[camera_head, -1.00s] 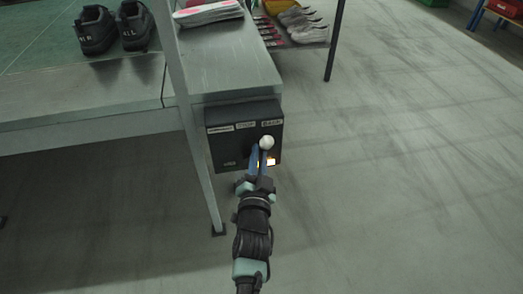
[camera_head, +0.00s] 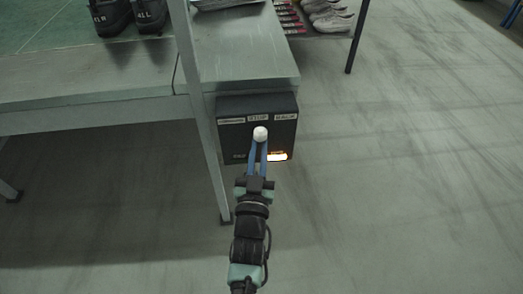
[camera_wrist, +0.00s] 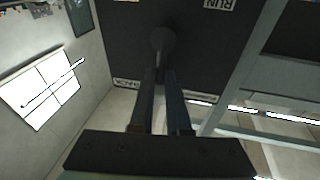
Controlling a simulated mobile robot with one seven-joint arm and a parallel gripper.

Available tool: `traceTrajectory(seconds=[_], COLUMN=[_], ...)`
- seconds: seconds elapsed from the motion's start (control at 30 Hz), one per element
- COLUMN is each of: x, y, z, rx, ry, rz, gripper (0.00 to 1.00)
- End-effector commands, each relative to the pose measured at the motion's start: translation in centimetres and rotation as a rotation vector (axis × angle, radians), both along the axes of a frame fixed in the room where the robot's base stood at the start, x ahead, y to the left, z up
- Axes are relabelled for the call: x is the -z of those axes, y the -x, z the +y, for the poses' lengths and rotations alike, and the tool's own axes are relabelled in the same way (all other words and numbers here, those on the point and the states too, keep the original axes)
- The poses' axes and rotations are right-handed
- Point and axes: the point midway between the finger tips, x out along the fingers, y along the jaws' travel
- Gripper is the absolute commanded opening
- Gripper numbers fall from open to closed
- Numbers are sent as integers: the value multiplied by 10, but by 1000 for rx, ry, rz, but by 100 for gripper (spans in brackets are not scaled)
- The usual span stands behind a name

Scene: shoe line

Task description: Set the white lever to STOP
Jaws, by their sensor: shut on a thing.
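The white lever's round knob (camera_head: 260,134) stands out from the front of a black control box (camera_head: 228,140) at the end of the metal table. In the head view the knob lies just below the middle label (camera_head: 258,118), which seems to read STOP.
A label (camera_head: 286,116) is at the box's right, and another at its left. Floor to the right is clear.

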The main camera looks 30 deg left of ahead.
Motion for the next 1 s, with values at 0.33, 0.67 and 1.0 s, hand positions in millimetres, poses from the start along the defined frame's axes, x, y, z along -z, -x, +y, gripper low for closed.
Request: traceTrajectory(seconds=[0.33,0.67,1.0], x=[-5,-5,-2], y=[0,0,1], z=[0,0,1], rx=[2,1,-1], ry=[20,19,21], rz=[-28,-28,-19], gripper=[0,36,45])
